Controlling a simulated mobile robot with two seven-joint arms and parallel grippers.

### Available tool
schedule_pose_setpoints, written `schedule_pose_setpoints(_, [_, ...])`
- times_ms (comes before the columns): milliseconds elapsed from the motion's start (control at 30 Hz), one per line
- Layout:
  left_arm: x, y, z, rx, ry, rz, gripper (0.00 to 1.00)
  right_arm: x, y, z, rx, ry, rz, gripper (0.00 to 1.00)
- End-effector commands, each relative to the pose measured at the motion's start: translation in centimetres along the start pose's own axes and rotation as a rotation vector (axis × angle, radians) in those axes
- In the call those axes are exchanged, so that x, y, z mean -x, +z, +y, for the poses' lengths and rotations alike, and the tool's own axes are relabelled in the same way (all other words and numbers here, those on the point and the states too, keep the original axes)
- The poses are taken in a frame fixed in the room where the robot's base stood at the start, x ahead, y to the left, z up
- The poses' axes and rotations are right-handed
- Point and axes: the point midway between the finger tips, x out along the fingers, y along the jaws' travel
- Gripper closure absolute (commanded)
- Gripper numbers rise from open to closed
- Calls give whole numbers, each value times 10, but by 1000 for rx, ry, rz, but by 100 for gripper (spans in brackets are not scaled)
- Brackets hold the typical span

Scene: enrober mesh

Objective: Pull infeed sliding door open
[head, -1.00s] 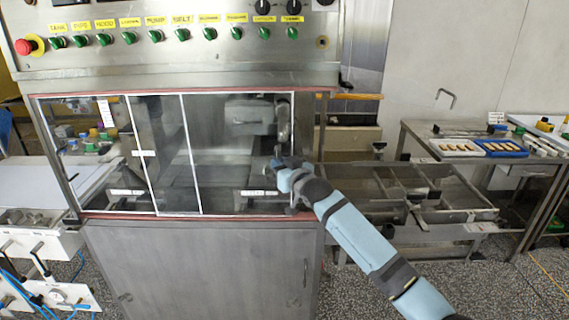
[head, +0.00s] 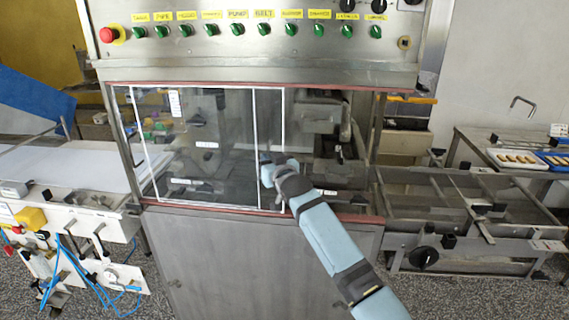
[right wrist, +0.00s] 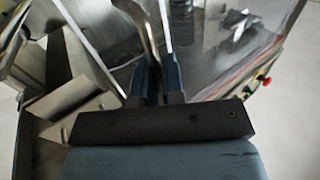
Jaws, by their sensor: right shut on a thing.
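The infeed sliding door (head: 231,130) is a clear panel in a thin white frame on the front of the steel machine. It stands slid to the left, largely overlapping the other clear panel. An uncovered gap (head: 325,160) at the right of the window shows the dark interior. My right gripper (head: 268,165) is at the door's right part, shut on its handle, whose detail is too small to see. In the right wrist view the fingers (right wrist: 161,78) are close together around a thin upright part. My left gripper is not in view.
A control panel with green knobs (head: 237,30) and a red stop button (head: 108,35) is above the window. A conveyor frame (head: 470,205) stands at the right. A white belt table (head: 65,170) and small device with blue hoses stand at the left.

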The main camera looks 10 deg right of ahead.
Motion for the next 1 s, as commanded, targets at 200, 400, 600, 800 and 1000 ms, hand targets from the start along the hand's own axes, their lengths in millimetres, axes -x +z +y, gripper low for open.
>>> schedule_pose_setpoints(200, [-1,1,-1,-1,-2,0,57,-6,0,-10,1,-1,0,100])
schedule_pose_setpoints(400, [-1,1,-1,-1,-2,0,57,-6,-1,-11,0,-2,1,100])
schedule_pose_setpoints(600, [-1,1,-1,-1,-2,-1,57,-6,-1,-12,0,-3,2,86])
schedule_pose_setpoints(800, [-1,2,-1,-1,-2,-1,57,-6,-1,-10,0,-2,1,68])
schedule_pose_setpoints(1000, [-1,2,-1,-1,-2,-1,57,-4,0,-10,0,-1,0,68])
